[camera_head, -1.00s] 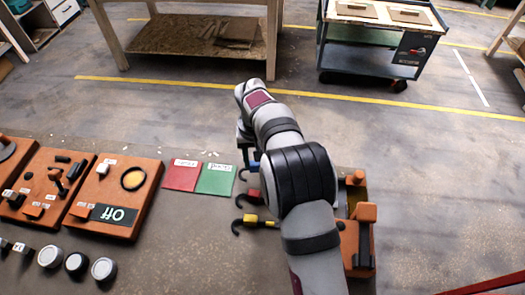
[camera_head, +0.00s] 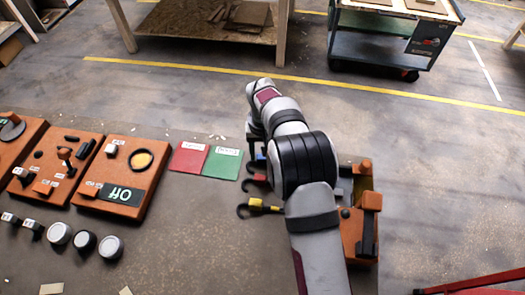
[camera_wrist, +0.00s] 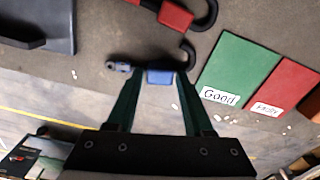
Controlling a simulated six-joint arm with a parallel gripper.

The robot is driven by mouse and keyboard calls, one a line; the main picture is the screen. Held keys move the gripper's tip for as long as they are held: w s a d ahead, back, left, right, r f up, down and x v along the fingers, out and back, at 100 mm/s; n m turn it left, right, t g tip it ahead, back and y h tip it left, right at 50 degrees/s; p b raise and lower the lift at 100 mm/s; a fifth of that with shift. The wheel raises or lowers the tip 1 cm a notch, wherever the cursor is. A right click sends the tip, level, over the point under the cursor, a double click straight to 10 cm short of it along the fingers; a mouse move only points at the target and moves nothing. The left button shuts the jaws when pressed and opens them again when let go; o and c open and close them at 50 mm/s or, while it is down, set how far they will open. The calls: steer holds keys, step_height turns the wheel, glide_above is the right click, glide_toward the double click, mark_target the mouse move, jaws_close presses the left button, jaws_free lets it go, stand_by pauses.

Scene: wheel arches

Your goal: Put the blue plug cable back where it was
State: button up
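The blue plug cable (camera_wrist: 160,77) lies on the table in the wrist view, its grey end pointing left and its black hooked lead on the right. My gripper (camera_wrist: 160,82) is open, with dark green fingers on either side of the blue body. I cannot tell whether they touch it. In the head view my gripper (camera_head: 252,150) points down at the table's far edge, and only a bit of the blue plug cable (camera_head: 259,157) shows beside it.
A red plug cable (camera_head: 259,180) and a yellow plug cable (camera_head: 262,206) lie nearer. A green card (camera_head: 222,163) and a red card (camera_head: 188,158) lie left of my gripper. An orange fixture (camera_head: 360,225) stands right of my arm. Orange panels (camera_head: 122,205) are at left.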

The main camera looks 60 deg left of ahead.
steer(key=o, duration=0.3)
steer(key=shift+r, duration=0.1)
step_height(320, 180, up, 16)
steer(key=w+d+r+m, duration=0.2)
steer(key=w+d+r, duration=0.15)
steer(key=d, duration=0.45)
steer(key=w+d+r+m, duration=0.3)
steer(key=w+d, duration=0.1)
steer(key=d, duration=0.3)
steer(key=s+d+r+m+y, duration=0.1)
steer(key=s+d+m, duration=0.3)
steer(key=d, duration=0.8)
steer(key=s+d+m, duration=0.4)
steer(key=d, duration=0.8)
steer(key=s+d+f+m, duration=0.4)
steer(key=s+d, duration=0.1)
steer(key=s, duration=0.4)
steer(key=shift+y, duration=0.4)
